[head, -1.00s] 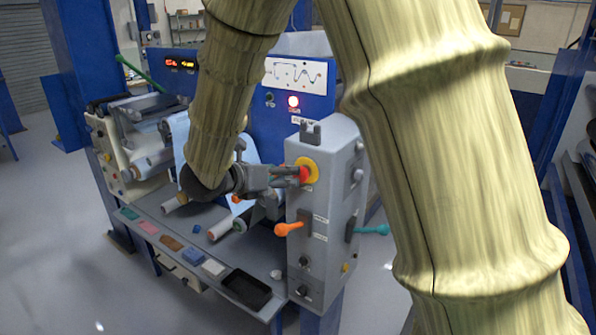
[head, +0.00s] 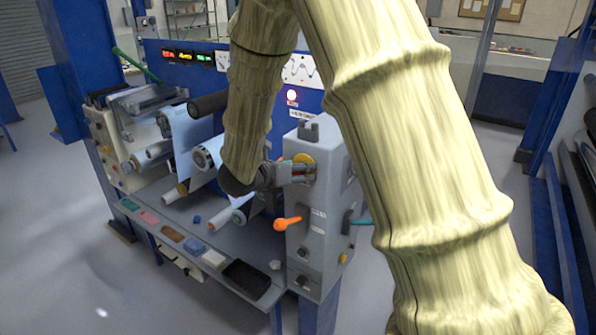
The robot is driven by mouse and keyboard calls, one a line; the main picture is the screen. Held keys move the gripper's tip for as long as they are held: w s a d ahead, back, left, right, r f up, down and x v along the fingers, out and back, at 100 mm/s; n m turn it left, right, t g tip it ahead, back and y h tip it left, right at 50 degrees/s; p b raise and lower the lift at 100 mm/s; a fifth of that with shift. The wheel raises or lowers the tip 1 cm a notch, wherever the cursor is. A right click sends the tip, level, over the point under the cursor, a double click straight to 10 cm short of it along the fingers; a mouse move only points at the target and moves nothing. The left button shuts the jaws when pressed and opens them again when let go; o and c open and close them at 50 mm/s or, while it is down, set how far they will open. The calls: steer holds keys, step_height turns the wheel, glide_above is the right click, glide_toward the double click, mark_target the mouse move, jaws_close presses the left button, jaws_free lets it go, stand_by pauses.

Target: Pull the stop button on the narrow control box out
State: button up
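The narrow control box (head: 318,258) is a tall grey box at the right end of the machine. The stop button's yellow collar (head: 304,159) shows near the top of its front face. A little red shows beside my gripper there; most of the button is hidden behind the fingers. My gripper (head: 303,173) points right, with its fingertips at the button in front of the collar. Whether the fingers are closed on the button cannot be made out at this size.
An orange lever (head: 287,224) sticks out left below my gripper, and a teal lever (head: 358,221) is on the box's right side. Film rollers (head: 207,157) stand to the left. A shelf below holds a black tray (head: 247,279) and several small coloured blocks. Open floor lies in front.

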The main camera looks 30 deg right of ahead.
jaws_close()
steer(key=shift+a+f+b, duration=0.15)
steer(key=shift+f+b, duration=0.05)
steer(key=shift+b, duration=0.4)
steer(key=shift+s+a+b, duration=0.1)
steer(key=shift+b, duration=0.35)
steer(key=shift+s+a+b, duration=0.15)
steer(key=shift+a+b, duration=0.2)
steer(key=shift+b, duration=0.2)
steer(key=shift+r, duration=0.1)
jaws_free()
steer(key=shift+a+r, duration=0.1)
